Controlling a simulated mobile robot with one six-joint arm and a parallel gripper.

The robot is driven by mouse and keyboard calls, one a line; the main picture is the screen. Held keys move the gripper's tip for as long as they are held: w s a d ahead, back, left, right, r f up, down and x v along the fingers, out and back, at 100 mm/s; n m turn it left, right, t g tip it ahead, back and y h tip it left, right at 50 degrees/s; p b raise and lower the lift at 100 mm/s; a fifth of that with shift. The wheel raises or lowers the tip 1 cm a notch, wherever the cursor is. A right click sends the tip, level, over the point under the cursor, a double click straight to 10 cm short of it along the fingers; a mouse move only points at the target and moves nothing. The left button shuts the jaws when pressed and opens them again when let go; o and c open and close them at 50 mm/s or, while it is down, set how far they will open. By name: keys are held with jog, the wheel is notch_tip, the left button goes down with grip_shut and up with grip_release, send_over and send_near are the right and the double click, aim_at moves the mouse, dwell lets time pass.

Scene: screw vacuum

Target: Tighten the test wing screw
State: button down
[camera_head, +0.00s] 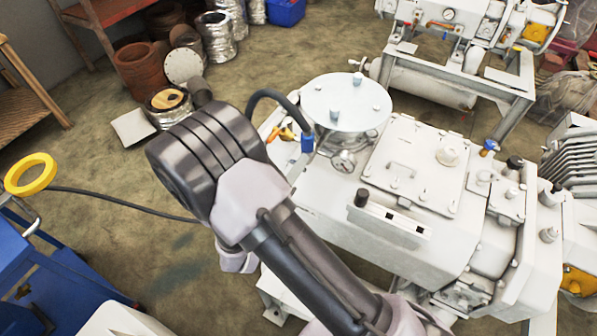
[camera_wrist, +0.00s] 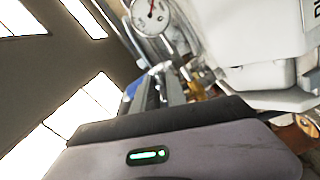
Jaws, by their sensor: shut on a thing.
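In the wrist view my gripper (camera_wrist: 160,86) points at the side of the white vacuum machine, and its grey fingers look closed together on a small metal part below the round gauge (camera_wrist: 152,16). That part fits the test wing screw, but the fingers hide nearly all of it, so its shape and angle cannot be told. In the head view my own wrist covers the fingers and the screw.
A blue hose fitting (camera_head: 308,143) with a black hose and an orange handle (camera_head: 286,133) sit close to my wrist. A brass-coloured part (camera_wrist: 195,88) is just right of my fingers. A blue cart (camera_head: 35,262) stands at lower left. Floor at left is partly clear.

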jog(key=shift+f+m+b, duration=0.1)
jog(key=shift+m+b, duration=0.45)
jog(key=shift+m, duration=0.05)
dwell(1.1)
jog(key=c, duration=1.4)
grip_release()
jog(key=shift+a, duration=0.1)
jog(key=shift+o, duration=0.2)
jog(key=p+v, duration=0.2)
jog(key=v, duration=1.5)
jog(key=shift+s+p, duration=0.25)
jog(key=shift+p, duration=0.05)
jog(key=shift+o, duration=0.2)
